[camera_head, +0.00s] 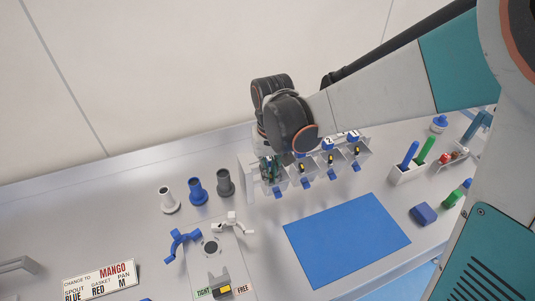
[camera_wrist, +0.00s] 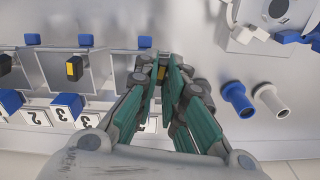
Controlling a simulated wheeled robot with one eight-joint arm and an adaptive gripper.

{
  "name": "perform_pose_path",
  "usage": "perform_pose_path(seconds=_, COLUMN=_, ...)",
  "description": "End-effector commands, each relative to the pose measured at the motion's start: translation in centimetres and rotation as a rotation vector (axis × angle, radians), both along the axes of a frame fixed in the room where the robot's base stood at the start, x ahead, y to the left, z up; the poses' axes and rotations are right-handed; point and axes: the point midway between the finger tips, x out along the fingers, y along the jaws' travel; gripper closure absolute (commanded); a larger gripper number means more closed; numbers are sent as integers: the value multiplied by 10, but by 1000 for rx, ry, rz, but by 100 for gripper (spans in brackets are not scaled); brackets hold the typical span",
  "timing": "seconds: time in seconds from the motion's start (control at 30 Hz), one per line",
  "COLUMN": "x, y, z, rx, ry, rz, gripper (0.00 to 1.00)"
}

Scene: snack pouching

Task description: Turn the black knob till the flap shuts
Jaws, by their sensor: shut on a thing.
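A row of grey dispenser bins stands on the bench. My gripper (camera_head: 268,168) is at the leftmost bin in the head view. In the wrist view my gripper (camera_wrist: 164,75) is shut on a black knob with a yellow mark (camera_wrist: 161,73), mostly hidden between the fingers. A blue tab (camera_wrist: 145,42) shows just beyond that knob, and the same bin's tab (camera_head: 279,190) shows below my gripper in the head view. How far this bin's flap stands open I cannot tell. A neighbouring black knob with a yellow mark (camera_wrist: 74,68) is beside my gripper, untouched.
Grey, blue and white spouts (camera_head: 196,192) stand left of the bins. A blue mat (camera_head: 346,240) lies flat in front. A fixture with blue and white clamps (camera_head: 211,248) and a sign (camera_head: 99,281) are at lower left. A white holder (camera_head: 408,172) with pens is at right.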

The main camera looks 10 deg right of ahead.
Motion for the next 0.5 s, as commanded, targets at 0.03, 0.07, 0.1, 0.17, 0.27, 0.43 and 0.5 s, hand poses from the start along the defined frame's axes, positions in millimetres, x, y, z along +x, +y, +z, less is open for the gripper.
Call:
perform_pose_path(seconds=0.03, x=0, y=0, z=0, rx=0, ry=0, rz=0, gripper=100)
perform_pose_path(seconds=0.07, x=0, y=0, z=0, rx=0, ry=1, rz=1, gripper=100)
perform_pose_path(seconds=0.1, x=0, y=0, z=0, rx=0, ry=1, rz=1, gripper=100)
perform_pose_path(seconds=0.17, x=0, y=0, z=0, rx=0, ry=1, rz=1, gripper=100)
perform_pose_path(seconds=0.27, x=0, y=0, z=0, rx=0, ry=0, rz=1, gripper=72)
perform_pose_path(seconds=0.43, x=0, y=0, z=0, rx=0, ry=0, rz=2, gripper=70)
perform_pose_path(seconds=0.5, x=0, y=0, z=0, rx=0, ry=0, rz=2, gripper=70)
